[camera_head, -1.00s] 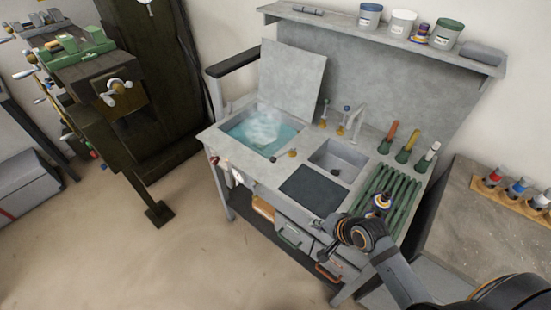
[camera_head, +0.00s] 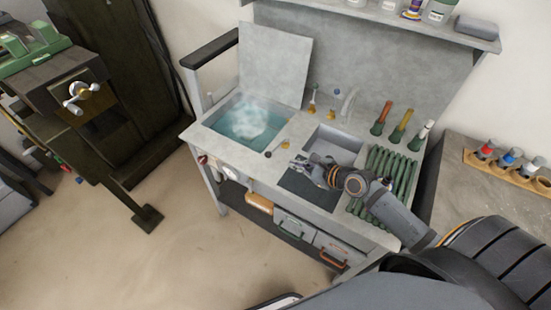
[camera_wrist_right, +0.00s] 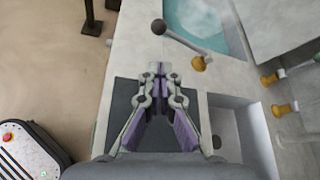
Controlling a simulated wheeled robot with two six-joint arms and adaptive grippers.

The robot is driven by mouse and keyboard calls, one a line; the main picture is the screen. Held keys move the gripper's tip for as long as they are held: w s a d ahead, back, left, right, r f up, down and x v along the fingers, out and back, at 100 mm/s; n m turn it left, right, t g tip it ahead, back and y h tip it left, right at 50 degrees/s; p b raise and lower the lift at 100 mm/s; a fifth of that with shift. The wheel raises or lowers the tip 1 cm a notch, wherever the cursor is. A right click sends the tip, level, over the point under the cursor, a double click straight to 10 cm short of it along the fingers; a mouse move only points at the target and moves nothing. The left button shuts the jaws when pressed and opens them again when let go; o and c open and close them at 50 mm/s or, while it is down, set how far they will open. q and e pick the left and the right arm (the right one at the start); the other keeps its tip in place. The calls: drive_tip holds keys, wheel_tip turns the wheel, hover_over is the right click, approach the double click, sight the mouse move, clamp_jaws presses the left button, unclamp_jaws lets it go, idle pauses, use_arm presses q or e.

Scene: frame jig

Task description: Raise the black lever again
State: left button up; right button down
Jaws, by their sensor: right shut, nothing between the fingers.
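The black lever (camera_wrist_right: 180,37) has a round dark knob and a brass pivot in the right wrist view. It sits on the counter beside the water basin (camera_head: 204,121), and in the head view the lever (camera_head: 275,150) slants from the pivot toward the front left. Its exact height is hard to tell. My right gripper (camera_wrist_right: 160,70) is shut and empty, over the counter near the dark mat, with its tips apart from the lever. The right gripper also shows in the head view (camera_head: 297,164). My left gripper is not in view.
A dark mat (camera_head: 305,190), a small sink (camera_head: 335,147) and a green drying rack (camera_head: 405,170) lie around my right arm. Brass-based taps (camera_head: 313,105) stand behind the lever. A raised grey panel (camera_head: 275,65) stands behind the steaming basin.

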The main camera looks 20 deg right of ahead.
sight(277, 147)
drive_tip(key=b+x, duration=0.1)
drive_tip(key=x, duration=0.7)
drive_tip(key=shift+w+a+f, duration=0.1)
drive_tip(key=shift+w+f, duration=0.05)
drive_tip(key=shift+w, duration=0.05)
drive_tip(key=shift+w+a+f, duration=0.3)
drive_tip(key=shift+w, duration=0.25)
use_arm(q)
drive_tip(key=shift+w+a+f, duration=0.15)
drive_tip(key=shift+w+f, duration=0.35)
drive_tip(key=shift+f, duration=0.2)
